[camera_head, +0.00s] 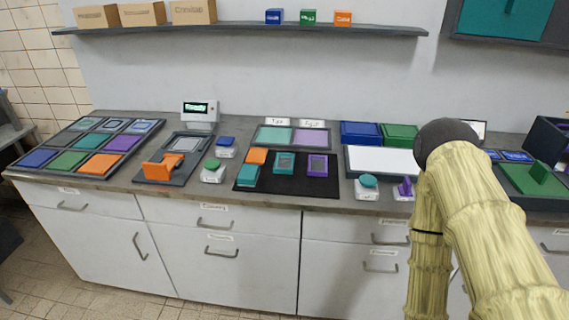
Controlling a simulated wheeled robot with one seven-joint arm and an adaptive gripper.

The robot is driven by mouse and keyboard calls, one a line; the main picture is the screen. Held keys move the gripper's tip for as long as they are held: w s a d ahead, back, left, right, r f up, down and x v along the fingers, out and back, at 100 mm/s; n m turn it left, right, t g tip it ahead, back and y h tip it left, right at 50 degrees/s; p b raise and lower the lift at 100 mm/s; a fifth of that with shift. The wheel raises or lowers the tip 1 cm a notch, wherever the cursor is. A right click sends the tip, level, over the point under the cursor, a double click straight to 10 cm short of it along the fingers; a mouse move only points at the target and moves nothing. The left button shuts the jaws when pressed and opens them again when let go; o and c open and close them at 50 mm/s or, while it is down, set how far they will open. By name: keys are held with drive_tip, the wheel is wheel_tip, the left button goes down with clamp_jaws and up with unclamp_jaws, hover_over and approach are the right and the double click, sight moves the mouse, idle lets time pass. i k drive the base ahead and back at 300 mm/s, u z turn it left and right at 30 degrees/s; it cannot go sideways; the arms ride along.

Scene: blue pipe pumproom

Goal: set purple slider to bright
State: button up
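A small purple control (405,187) stands up from a white base on the front of the counter, just left of my arm. It looks like the purple slider, but its travel and setting are too small to tell. My arm is close to its right side in the picture and may hide part of it. No "bright" mark can be read. My arm rises at the right to a dark joint and a link runs down out of the frame. My gripper is not in view.
A teal button (367,181) on a white base sits left of the purple control. A white panel (383,161) lies behind them. A shelf (240,29) hangs above.

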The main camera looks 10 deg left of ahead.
sight(404, 190)
drive_tip(key=z, duration=0.75)
